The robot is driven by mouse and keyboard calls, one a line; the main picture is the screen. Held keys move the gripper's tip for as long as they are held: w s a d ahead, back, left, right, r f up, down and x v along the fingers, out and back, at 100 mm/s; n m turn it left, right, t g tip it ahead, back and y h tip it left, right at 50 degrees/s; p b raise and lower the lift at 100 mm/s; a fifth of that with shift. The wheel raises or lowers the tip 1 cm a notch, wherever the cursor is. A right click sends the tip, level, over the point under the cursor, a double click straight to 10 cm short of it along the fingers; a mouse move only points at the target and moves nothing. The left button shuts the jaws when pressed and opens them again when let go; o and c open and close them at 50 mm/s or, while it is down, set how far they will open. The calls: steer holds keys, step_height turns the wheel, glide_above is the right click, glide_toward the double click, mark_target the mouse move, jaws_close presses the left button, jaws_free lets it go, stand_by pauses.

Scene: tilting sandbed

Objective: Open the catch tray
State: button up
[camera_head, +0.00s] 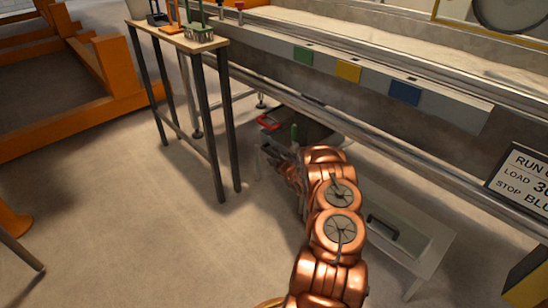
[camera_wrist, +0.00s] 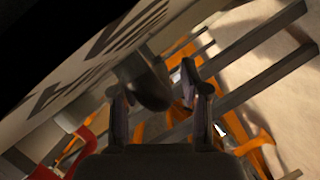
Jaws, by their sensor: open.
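In the wrist view a pale front panel (camera_wrist: 75,75) with large dark markings fills the upper left, seen steeply aslant; it looks like the catch tray's front. A dark, rounded handle-like piece (camera_wrist: 140,78) stands out from it. My gripper (camera_wrist: 156,85) is open, with this dark piece between or just beyond its fingertips; I cannot tell whether they touch. In the head view my gripper (camera_head: 286,172) is low under the sandbed's front edge, partly hidden by my copper arm. The grey body (camera_head: 308,132) under the bed is largely hidden behind the arm.
A red-handled item (camera_head: 267,121) is under the bed, left of my gripper. A narrow tool table (camera_head: 178,36) stands at left. Open floor (camera_head: 130,210) lies at left.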

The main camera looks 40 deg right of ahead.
jaws_close()
stand_by(0.6)
